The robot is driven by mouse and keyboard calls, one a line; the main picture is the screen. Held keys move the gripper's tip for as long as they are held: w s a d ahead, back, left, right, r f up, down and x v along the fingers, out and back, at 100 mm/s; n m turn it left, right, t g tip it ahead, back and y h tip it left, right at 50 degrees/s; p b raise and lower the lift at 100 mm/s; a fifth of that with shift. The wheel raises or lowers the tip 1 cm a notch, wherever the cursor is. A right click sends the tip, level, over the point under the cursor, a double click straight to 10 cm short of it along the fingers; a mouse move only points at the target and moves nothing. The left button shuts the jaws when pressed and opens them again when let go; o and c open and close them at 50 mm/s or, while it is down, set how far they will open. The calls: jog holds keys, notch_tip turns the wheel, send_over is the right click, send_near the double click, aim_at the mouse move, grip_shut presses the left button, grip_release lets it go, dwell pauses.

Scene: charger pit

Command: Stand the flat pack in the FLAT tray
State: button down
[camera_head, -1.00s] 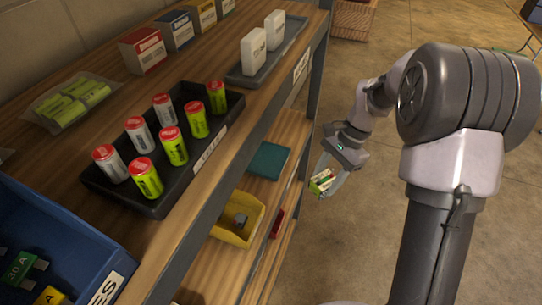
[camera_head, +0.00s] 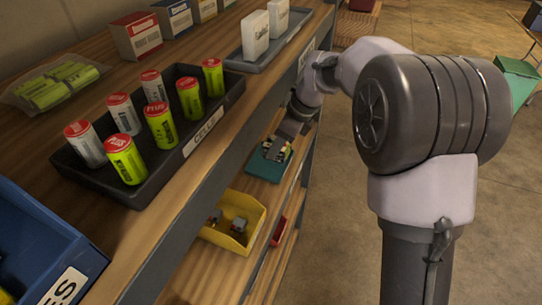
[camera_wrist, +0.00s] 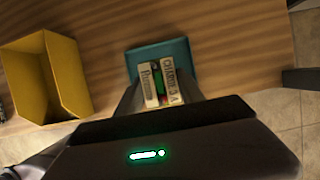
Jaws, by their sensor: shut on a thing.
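My gripper (camera_head: 277,150) is shut on a small printed pack (camera_wrist: 155,85), with white lettered parts and green between them in the wrist view. It is over or at the teal tray (camera_head: 262,168) on the lower shelf; the tray also shows behind the pack in the wrist view (camera_wrist: 146,52). Whether the pack touches the tray cannot be told. A grey tray (camera_head: 238,61) with an unreadable front label stands on the top shelf. Two white packs (camera_head: 255,35) stand upright in it. No tray label reading FLAT can be made out.
A black CELLS tray (camera_head: 150,190) with several cells, a blue bin (camera_head: 50,225), a bag of cells (camera_head: 50,85) and small boxes (camera_head: 135,36) crowd the top shelf. A yellow bin (camera_head: 245,207) and a red item (camera_head: 279,231) are below.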

jog(key=shift+w+a, duration=0.2)
jog(key=shift+a, duration=0.25)
jog(key=shift+w+a, duration=0.15)
jog(key=shift+a, duration=0.35)
notch_tip(320, 180, down, 4)
jog(key=b, duration=0.3)
jog(key=shift+r, duration=0.3)
jog(key=shift+f, duration=0.15)
jog(key=c, duration=0.7)
grip_release()
